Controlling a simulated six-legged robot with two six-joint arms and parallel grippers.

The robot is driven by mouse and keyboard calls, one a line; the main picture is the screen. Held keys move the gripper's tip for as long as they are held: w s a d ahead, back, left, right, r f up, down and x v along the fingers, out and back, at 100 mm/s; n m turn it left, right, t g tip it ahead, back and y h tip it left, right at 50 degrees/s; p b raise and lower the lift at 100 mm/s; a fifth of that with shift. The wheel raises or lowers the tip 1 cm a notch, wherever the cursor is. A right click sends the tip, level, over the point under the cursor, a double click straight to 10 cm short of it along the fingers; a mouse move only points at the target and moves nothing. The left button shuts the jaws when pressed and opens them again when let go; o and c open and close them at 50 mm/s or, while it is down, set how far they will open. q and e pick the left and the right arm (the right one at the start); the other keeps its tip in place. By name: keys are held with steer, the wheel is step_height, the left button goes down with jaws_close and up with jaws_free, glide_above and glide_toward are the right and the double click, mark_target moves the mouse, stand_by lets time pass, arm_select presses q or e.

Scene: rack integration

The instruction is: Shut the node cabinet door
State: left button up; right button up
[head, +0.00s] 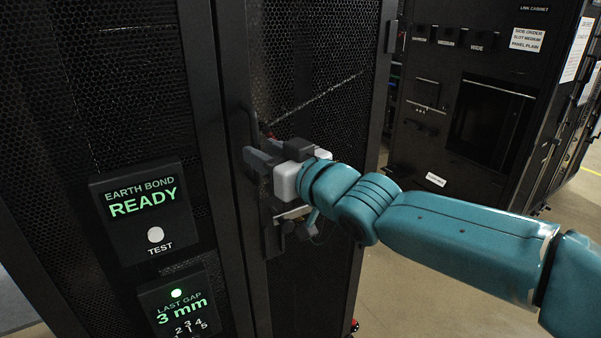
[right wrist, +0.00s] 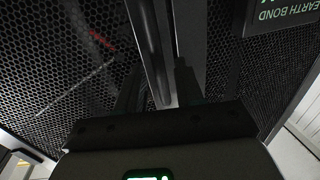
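The node cabinet door (head: 335,104) is a tall black mesh panel in the middle of the head view. A dark vertical handle bar (right wrist: 148,45) runs along its edge in the right wrist view. My right gripper (head: 262,195) is at the door's left edge, at the lower end of the handle. Its fingers look spread in the right wrist view (right wrist: 158,90), with the bar's end between them; contact is unclear. The gripper hides part of the door edge, and I cannot tell whether the door is ajar. My left gripper is out of view.
A black mesh panel left of the door carries an "EARTH BOND READY" display (head: 143,207) with a test button and a "LAST GAP 3 mm" display (head: 183,305). Another dark cabinet (head: 455,70) with labels stands at the right. Bare floor (head: 400,305) shows below my right arm.

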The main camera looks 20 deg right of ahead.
steer(key=p+v, duration=0.1)
steer(key=v, duration=1.2)
steer(key=shift+s, duration=0.1)
steer(key=w+f+m+g+h, duration=0.1)
steer(key=w+f+m+g, duration=0.15)
steer(key=f, duration=1.25)
steer(key=w+f+m+g+h, duration=0.15)
steer(key=f+g, duration=0.25)
steer(key=f, duration=1.1)
steer(key=s+a+f+m+g, duration=0.15)
steer(key=s+f, duration=0.25)
steer(key=f, duration=0.5)
steer(key=s+a+f+m+g, duration=0.1)
steer(key=s+f+g, duration=0.3)
steer(key=f, duration=0.5)
steer(key=s+f+g+h, duration=0.1)
steer(key=s+f, duration=0.3)
steer(key=s, duration=0.3)
steer(key=s+f+m+g+h, duration=0.1)
steer(key=s+f+g, duration=0.1)
steer(key=s+f, duration=0.3)
steer(key=shift+s+f, duration=0.2)
steer(key=shift+s, duration=0.8)
